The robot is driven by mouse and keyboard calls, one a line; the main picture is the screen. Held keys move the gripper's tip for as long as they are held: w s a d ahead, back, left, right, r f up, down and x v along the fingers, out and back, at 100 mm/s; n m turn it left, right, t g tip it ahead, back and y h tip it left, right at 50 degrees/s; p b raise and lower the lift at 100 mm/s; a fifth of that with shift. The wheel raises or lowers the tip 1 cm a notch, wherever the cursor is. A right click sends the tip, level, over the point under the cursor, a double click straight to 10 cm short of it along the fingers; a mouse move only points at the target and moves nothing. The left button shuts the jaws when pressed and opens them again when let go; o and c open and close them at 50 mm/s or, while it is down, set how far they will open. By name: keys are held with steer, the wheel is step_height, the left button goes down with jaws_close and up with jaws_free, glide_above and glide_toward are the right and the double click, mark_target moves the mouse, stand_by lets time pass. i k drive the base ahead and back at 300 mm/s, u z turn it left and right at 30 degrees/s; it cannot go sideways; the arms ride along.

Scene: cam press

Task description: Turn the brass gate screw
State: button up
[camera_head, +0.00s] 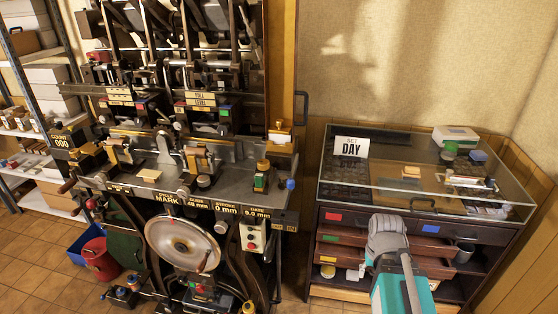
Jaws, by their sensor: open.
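The press machine (150,185) stands at the left. A label strip on its front edge reads GATE 9.0 mm (259,213) at the right end. A brass block (280,137) sits at the back right corner of the press bed, and brass pieces (198,158) stand in its middle. I cannot tell which brass part is the gate screw. A blue knob (291,184) sticks out at the bed's right end. My grey and teal arm is at the lower right, in front of the drawer cabinet. No gripper fingers show.
A glass-topped cabinet (335,195) with a DAY card (351,147) stands at the right. A handwheel (183,243) is on the press front. A red bucket (100,258) and blue bin (83,250) stand on the tiled floor. Shelves (45,90) line the left.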

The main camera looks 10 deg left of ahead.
mark_target(263, 165)
steer(key=z, duration=0.45)
steer(key=k, duration=0.9)
steer(key=u, duration=1)
steer(key=i, duration=0.95)
